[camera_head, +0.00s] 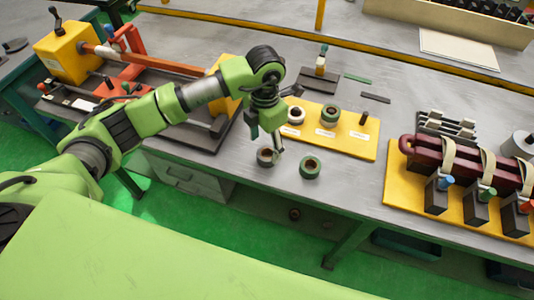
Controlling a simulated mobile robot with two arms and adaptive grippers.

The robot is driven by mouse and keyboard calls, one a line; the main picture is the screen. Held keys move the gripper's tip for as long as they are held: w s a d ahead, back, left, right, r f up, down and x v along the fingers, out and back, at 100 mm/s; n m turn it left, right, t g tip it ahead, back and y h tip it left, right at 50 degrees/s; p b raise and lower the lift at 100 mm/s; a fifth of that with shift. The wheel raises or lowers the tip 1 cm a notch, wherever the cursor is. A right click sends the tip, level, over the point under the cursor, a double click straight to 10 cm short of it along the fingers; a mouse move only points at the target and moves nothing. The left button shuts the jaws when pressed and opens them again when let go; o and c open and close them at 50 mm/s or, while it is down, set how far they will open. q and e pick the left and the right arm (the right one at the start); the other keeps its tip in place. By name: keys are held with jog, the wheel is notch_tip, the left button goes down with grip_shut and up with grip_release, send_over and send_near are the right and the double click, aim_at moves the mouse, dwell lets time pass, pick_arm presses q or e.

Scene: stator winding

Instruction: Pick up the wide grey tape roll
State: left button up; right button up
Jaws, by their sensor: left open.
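A grey tape roll with a brown core (265,157) stands on the grey workbench, near its front edge. My left gripper (267,139) points down just above it, with one finger beside the roll's right side. The gripper is open and holds nothing; whether a finger touches the roll, I cannot tell. The gripper hides part of the roll's far side. My right gripper is not in view.
A green tape roll (310,167) stands just right of the grey one. Behind them, a yellow board (358,139) bears a white roll (296,115), another green roll (330,113) and a dark peg. A yellow fixture with dark red parts (400,205) stands at right.

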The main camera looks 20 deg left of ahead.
aim_at(267, 153)
pick_arm(q)
notch_tip(267, 153, down, 4)
jog(key=shift+w+d+f+p, duration=0.1)
jog(key=shift+f+p, duration=0.1)
jog(key=shift+p, duration=0.95)
jog(key=shift+f, duration=0.35)
jog(key=c, duration=1.2)
jog(key=shift+w+r, duration=0.1)
